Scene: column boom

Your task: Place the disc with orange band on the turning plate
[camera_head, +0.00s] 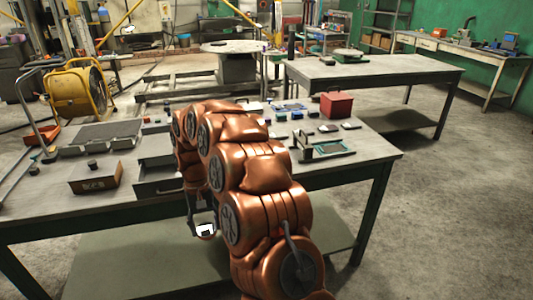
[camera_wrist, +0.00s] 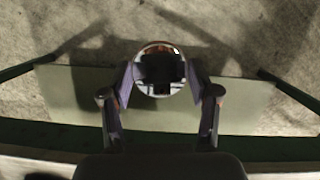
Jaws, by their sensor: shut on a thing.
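In the wrist view my gripper (camera_wrist: 160,76) is shut on a round disc (camera_wrist: 161,47). The disc shows a pale rim with a hint of orange along its top edge; the dark fingers cover its middle. In the head view my gripper (camera_head: 203,226) hangs low before the near workbench's front edge, below its top. The disc cannot be made out clearly there. A round flat top on a grey pedestal (camera_head: 233,46) stands at the back, and a small green device (camera_head: 348,55) sits on the second table. I cannot tell which is the turning plate.
The near workbench (camera_head: 375,150) holds an open drawer box (camera_head: 157,180), a brown box (camera_head: 95,178), a red box (camera_head: 335,104) and several small parts. The second table (camera_head: 410,72) is mostly bare. A yellow fan (camera_head: 77,92) stands left. Floor at right is clear.

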